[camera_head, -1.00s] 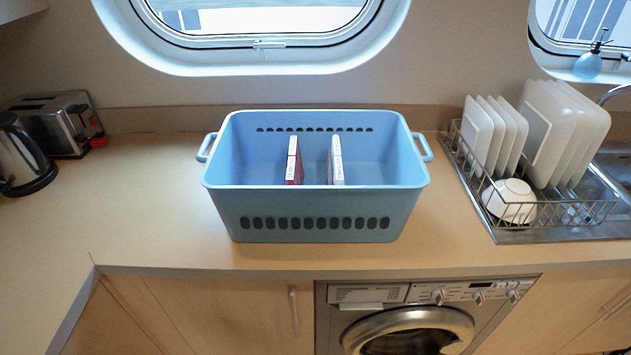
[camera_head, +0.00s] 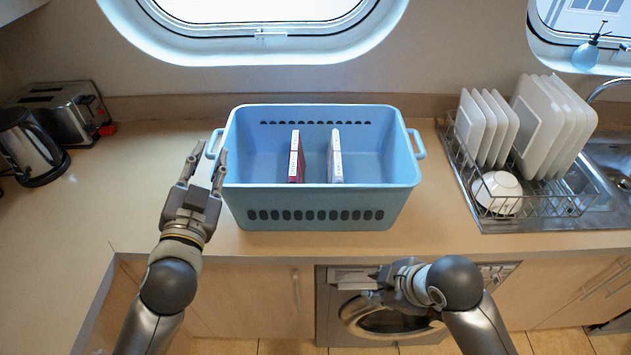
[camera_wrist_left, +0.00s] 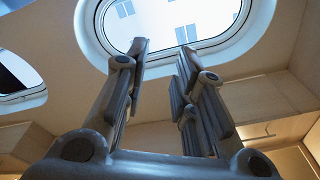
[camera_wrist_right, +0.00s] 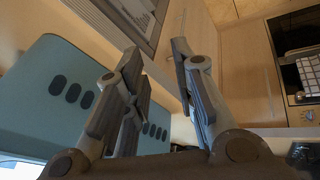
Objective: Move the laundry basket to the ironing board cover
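The blue laundry basket (camera_head: 318,205) stands upright on the counter in the head view, with a loop handle at each end. Two thin box-like items, one red (camera_head: 296,160) and one pale (camera_head: 335,160), stand inside it. My left gripper (camera_head: 207,165) is open and empty just left of the basket, near its left handle (camera_head: 214,145). My right gripper (camera_head: 372,283) is low in front of the counter, before the washing machine. The right wrist view shows its fingers apart and empty (camera_wrist_right: 156,60), with the basket's holed side (camera_wrist_right: 45,110) beyond. I see no ironing board cover.
A dish rack (camera_head: 520,205) with plates and a bowl stands right of the basket. A kettle (camera_head: 28,150) and toaster (camera_head: 65,112) stand at the far left. A washing machine (camera_head: 345,275) is under the counter. The counter left of the basket is mostly clear.

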